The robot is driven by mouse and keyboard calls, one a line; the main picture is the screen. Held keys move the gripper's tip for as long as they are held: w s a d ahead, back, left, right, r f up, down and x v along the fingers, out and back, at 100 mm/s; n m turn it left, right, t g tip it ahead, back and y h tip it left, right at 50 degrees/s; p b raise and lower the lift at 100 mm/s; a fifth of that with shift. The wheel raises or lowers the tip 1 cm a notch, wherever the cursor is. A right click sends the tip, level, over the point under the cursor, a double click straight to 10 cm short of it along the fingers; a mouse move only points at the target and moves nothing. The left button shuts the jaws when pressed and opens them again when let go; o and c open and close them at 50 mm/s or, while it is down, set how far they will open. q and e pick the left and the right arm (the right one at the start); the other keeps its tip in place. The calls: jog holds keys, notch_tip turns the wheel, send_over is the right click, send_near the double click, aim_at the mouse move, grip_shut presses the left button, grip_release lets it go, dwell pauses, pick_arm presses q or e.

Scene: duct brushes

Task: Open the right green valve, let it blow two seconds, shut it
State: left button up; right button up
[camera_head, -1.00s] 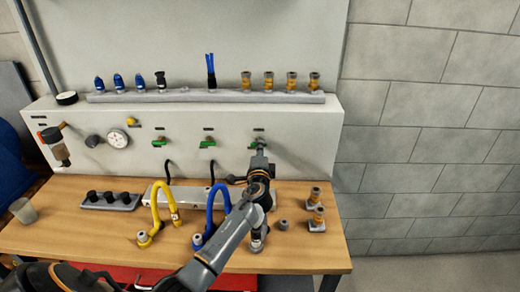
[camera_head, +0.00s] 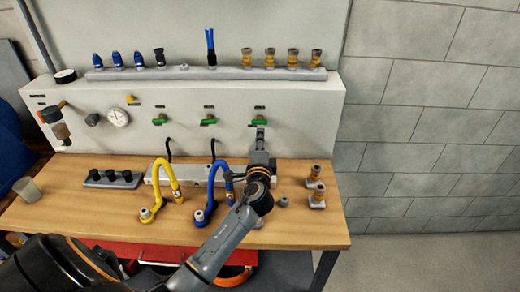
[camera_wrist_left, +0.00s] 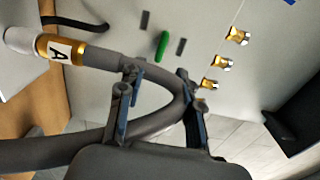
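The right green valve (camera_head: 258,121) is on the grey panel, its handle lying about level like the two handles to its left. My left gripper (camera_head: 260,140) points at the panel just below that handle. In the left wrist view the green handle (camera_wrist_left: 162,45) shows beyond the gap between my fingers (camera_wrist_left: 158,80), which are apart. A thick grey hose (camera_wrist_left: 165,110) with a gold-banded fitting marked A (camera_wrist_left: 62,50) loops behind the fingers in that view; I cannot tell if they touch it. The hose is mostly hidden by my arm in the head view. My right gripper is not seen.
The middle (camera_head: 208,120) and left (camera_head: 159,120) green valves sit on the same panel, with a gauge (camera_head: 118,117) further left. A yellow hose (camera_head: 160,175) and a blue hose (camera_head: 212,180) stand on the bench, left of my forearm. Brass fittings (camera_head: 316,185) stand at right.

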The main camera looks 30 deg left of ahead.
pick_arm(q)
jog(key=shift+v, duration=2.25)
